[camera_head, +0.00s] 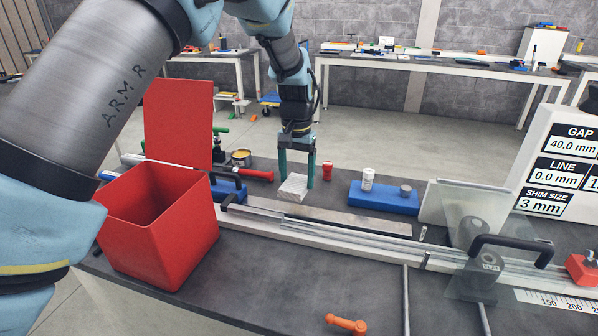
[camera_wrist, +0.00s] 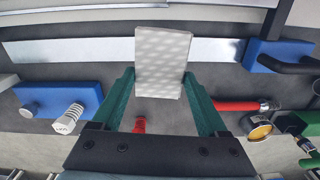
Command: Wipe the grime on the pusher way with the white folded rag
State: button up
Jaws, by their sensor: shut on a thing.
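The white folded rag (camera_head: 292,187) is a pale, textured pad. My gripper (camera_head: 296,176) is shut on it, with one green finger on each side. In the wrist view the rag (camera_wrist: 163,58) sticks out past the fingertips of my gripper (camera_wrist: 158,84) and covers part of a long bare metal strip, likely the pusher way (camera_wrist: 70,50). In the head view this strip (camera_head: 345,219) runs right from just below the rag. I cannot tell whether the rag touches it. No grime shows clearly; any under the rag is hidden.
A red open bin (camera_head: 160,225) with a raised lid stands at the left. A red small bottle (camera_head: 327,171) stands close by. A clear guard (camera_head: 485,250) and black handle (camera_head: 510,243) are at the right.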

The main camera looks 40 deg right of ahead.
jog(key=b, duration=0.2)
send_over(297, 207)
jog(key=shift+f, duration=2.4)
jog(key=shift+f+b, duration=0.4)
jog(key=shift+f, duration=0.25)
jog(key=shift+r, duration=0.15)
jog(key=shift+r+p, duration=1.75)
jog(key=shift+r, duration=0.7)
jog(key=shift+a+f, duration=0.1)
